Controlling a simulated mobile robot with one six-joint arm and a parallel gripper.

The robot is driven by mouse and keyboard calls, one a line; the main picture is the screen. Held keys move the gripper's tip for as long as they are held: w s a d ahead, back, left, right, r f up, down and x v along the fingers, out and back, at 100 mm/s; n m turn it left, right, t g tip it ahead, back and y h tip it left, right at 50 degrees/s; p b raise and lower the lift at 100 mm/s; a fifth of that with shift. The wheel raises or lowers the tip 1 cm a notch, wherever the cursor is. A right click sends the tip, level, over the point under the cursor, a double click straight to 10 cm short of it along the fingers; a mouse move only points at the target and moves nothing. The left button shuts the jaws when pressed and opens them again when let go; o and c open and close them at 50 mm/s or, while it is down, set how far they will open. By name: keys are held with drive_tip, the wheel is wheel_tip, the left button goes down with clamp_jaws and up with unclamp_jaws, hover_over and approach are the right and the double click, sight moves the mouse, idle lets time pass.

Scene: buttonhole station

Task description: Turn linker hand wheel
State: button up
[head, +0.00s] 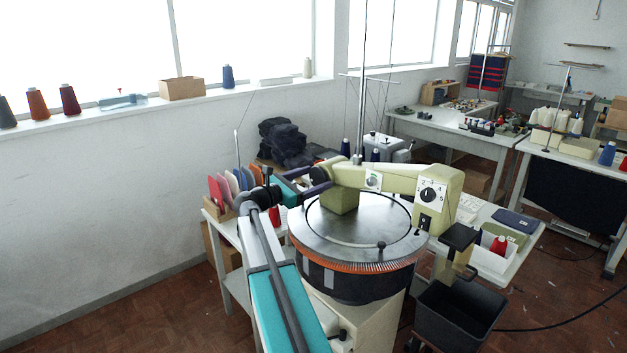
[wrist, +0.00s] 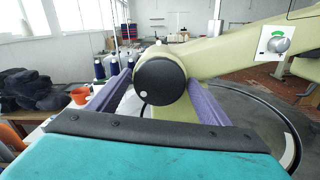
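The linker's hand wheel (wrist: 160,81) is a black disc with a small white dot low on its face. It sits at the left end of the machine's pale green arm (head: 393,176). In the head view the hand wheel (head: 320,174) is partly covered by my gripper (head: 303,184). My gripper's two purple fingers (wrist: 160,92) are wide apart, one on each side of the wheel in the wrist view. A narrow gap seems to show on the left. Contact on the right cannot be told.
The round metal dial (head: 385,240) with its orange needle ring lies below the arm. Coloured cards and cones stand on the side table left of it. A black bin (head: 456,315) stands on the floor at right. A windowsill with cones runs along the wall.

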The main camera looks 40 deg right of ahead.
drive_tip(key=c, duration=0.7)
drive_tip(key=shift+o, duration=0.2)
